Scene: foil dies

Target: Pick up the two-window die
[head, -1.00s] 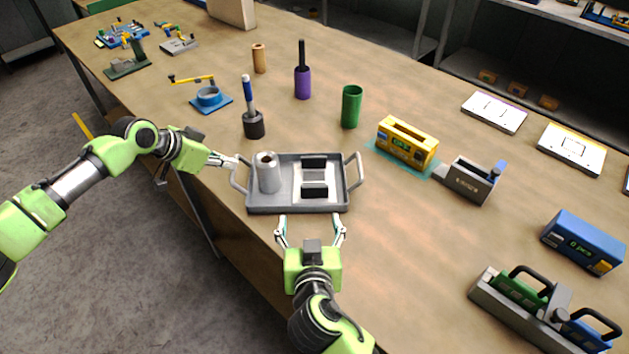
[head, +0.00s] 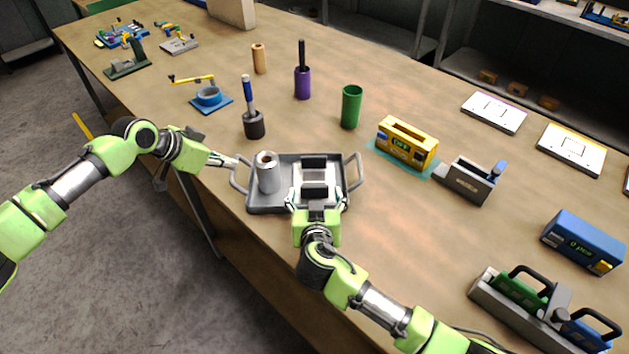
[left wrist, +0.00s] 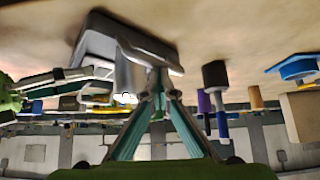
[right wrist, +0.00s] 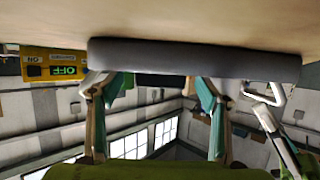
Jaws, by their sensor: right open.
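I cannot tell for certain which thing is the two-window die. A white piece with two black blocks (head: 314,177) lies in the grey tray (head: 265,210), beside an upright grey roll (head: 268,178). My right gripper (head: 317,194) is open and empty at the tray's front wall, in front of the white piece. In the right wrist view its fingers (right wrist: 152,85) reach up to the grey wall, which hides the tray's contents. My left gripper (head: 236,162) is at the tray's left handle; in the left wrist view its fingertips (left wrist: 157,75) come together on that handle.
A yellow box (head: 407,142) and a grey device (head: 470,181) stand right of the tray. A rack (head: 500,303) with green and blue handled blocks is at front right. White plates (head: 493,112) lie further back. Cups (head: 352,107) stand behind the tray.

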